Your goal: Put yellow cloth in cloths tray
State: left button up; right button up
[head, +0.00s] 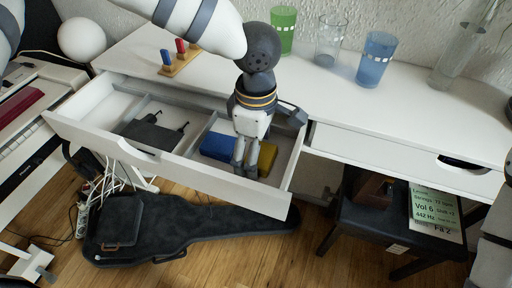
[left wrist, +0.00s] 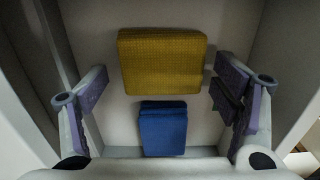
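The folded yellow cloth (head: 267,158) lies beside the folded blue cloth (head: 217,147) in the right compartment of an open white drawer (head: 215,183). Both show flat in the left wrist view, the yellow cloth (left wrist: 162,62) above the blue cloth (left wrist: 163,129). I cannot tell whether this compartment is the cloths tray. My left gripper (head: 245,168) points down over the compartment and partly hides the cloths. In the left wrist view the left gripper (left wrist: 160,80) has its fingers wide apart, one on each side of the cloths, with nothing held. My right gripper is not in view.
On the white desk stand a peg block (head: 180,62), a green glass (head: 284,28), a clear glass (head: 330,42) and a blue glass (head: 376,60). A guitar case (head: 190,235) lies on the floor below.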

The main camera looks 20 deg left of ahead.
pick_arm(q)
notch_tip(320, 180, up, 12)
jog(key=p, duration=0.1)
jog(key=shift+r, duration=0.2)
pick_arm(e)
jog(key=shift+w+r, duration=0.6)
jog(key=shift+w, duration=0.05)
